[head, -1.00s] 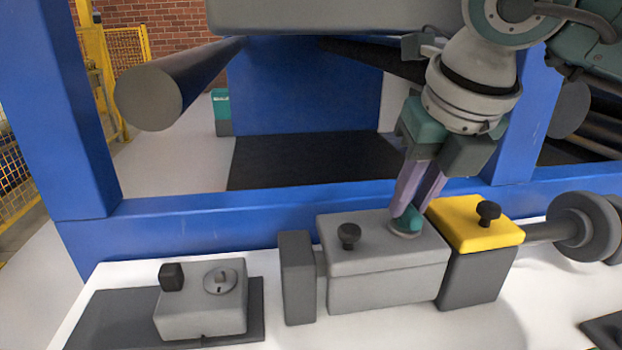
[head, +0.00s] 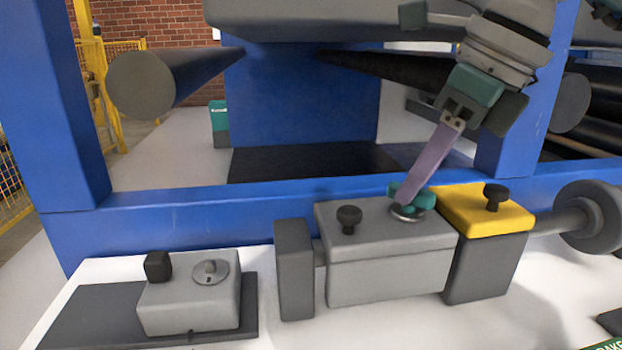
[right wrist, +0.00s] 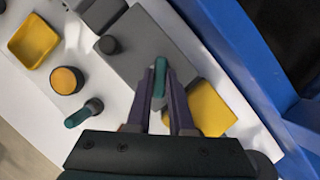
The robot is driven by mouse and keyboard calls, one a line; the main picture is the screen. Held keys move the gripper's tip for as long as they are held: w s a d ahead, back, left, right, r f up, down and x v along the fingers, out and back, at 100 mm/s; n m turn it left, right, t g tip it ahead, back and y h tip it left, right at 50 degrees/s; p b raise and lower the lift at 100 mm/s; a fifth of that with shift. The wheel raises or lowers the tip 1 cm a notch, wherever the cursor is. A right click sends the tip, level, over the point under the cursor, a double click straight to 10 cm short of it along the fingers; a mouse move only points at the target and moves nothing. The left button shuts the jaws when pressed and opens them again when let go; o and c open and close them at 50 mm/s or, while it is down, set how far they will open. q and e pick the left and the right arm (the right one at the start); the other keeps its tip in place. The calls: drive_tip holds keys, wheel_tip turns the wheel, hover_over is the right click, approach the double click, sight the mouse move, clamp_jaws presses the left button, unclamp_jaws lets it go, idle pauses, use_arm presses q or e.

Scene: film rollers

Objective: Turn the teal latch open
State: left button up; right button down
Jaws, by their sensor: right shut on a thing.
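The teal latch (head: 425,200) sits on a round metal base on top of the grey housing (head: 390,275), near its right end beside the yellow-topped block (head: 485,207). My right gripper (head: 408,193) reaches down from the upper right with its purple fingers closed on the latch, the near finger hiding part of it. In the right wrist view the teal latch (right wrist: 160,75) lies between the two fingertips (right wrist: 163,98). My left gripper is not in view.
A black knob (head: 349,216) stands left of the latch on the housing, another (head: 494,196) on the yellow block. A small grey box (head: 190,303) is further left. A blue frame beam (head: 240,215) runs behind. The wrist view also shows a yellow tray (right wrist: 35,41) and orange knob (right wrist: 67,80).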

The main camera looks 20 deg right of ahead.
drive_tip(key=n+g+y, duration=0.1)
drive_tip(key=n, duration=0.3)
drive_tip(key=shift+w+n, duration=0.1)
drive_tip(key=shift+n, duration=0.2)
drive_tip(key=shift+d+n+g+y, duration=0.1)
drive_tip(key=shift+n+g+y, duration=0.45)
drive_tip(key=shift+n, duration=1.05)
drive_tip(key=c, duration=0.8)
unclamp_jaws()
drive_tip(key=shift+r, duration=0.1)
drive_tip(key=p+v, duration=0.1)
drive_tip(key=v, duration=0.8)
drive_tip(key=shift+d+r, duration=0.15)
drive_tip(key=shift+r, duration=0.2)
drive_tip(key=shift+w, duration=0.15)
